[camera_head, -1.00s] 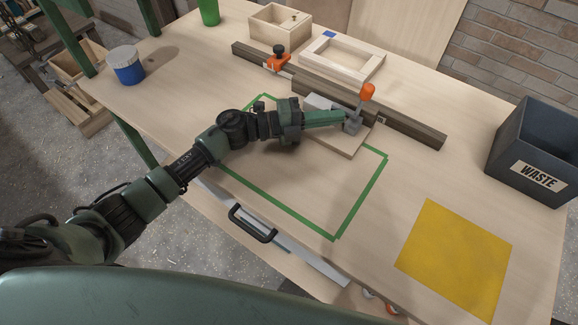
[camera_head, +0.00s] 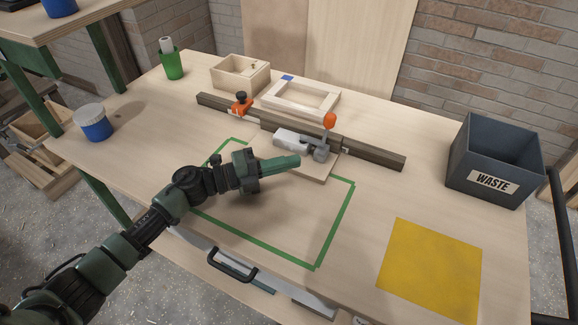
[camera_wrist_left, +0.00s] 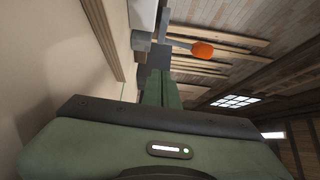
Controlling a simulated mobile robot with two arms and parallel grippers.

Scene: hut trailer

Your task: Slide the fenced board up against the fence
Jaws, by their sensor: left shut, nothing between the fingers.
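The fence (camera_head: 372,156) is a long dark brown beam lying across the bench. The light wooden board (camera_head: 318,172) lies flat on the near side of the fence, partly behind my left gripper and under a clamp. I cannot tell if its far edge touches the fence. The grey clamp (camera_head: 319,151) has an upright orange handle (camera_head: 330,120); the handle also shows in the left wrist view (camera_wrist_left: 202,50). A pale grey block (camera_head: 291,140) sits beside the clamp. My left gripper (camera_head: 298,161) is shut and empty, just in front of the clamp, over the board. My right gripper is out of view.
Green tape (camera_head: 336,225) outlines an area in front of the fence. An orange stop (camera_head: 241,104) sits on the fence's left part. Behind it are a wooden box (camera_head: 240,76) and a frame (camera_head: 300,98). A waste bin (camera_head: 495,160) and yellow square (camera_head: 430,265) are at right.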

